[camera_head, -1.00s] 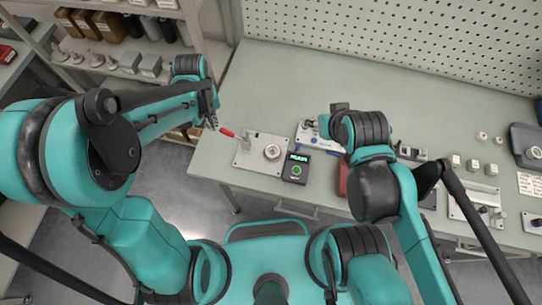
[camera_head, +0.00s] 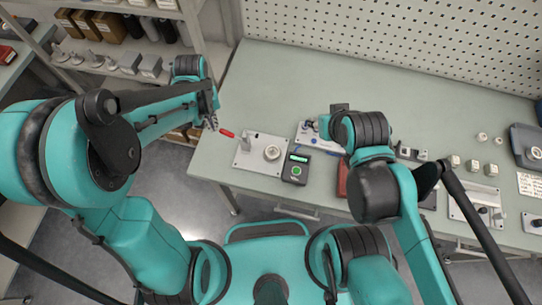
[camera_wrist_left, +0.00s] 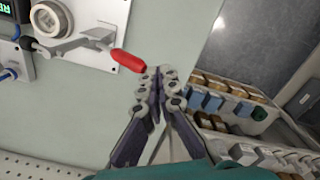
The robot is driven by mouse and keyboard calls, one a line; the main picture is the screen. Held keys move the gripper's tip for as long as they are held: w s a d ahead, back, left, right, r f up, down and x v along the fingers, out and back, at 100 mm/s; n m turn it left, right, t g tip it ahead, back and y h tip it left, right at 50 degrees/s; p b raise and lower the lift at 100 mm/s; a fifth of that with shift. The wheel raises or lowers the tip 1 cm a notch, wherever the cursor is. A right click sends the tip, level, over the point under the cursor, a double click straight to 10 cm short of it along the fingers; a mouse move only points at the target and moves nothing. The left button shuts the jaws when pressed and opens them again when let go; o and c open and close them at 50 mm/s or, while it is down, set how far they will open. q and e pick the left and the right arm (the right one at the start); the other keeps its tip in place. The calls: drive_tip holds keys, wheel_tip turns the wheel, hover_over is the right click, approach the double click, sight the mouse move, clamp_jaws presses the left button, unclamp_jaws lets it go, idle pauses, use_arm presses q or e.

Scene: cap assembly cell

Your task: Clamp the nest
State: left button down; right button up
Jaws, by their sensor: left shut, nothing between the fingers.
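The clamp fixture (camera_head: 243,160) is a pale plate near the left front of the table, with a round metal nest (camera_head: 272,152) on it. A toggle clamp with a red handle (camera_head: 227,133) stands at its back left, the handle sticking out to the left. In the left wrist view the nest (camera_wrist_left: 50,20) and red handle (camera_wrist_left: 128,61) show at upper left. My left gripper (camera_wrist_left: 157,73) is shut and empty, its tips just beside the handle's end; I cannot tell whether they touch. It also shows in the head view (camera_head: 212,121).
A black box with a lit display and a green button (camera_head: 295,169) stands right of the fixture. A blue and white fixture (camera_head: 318,137) lies behind it, partly covered by my right arm. Shelves (camera_head: 110,60) stand left of the table. The table's back left is clear.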

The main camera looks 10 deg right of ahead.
use_arm(q)
wheel_tip(320, 180, down, 3)
drive_tip(key=b, duration=0.3)
drive_tip(key=shift+f, duration=0.2)
drive_tip(key=shift+d+r, duration=0.1)
idle(0.4)
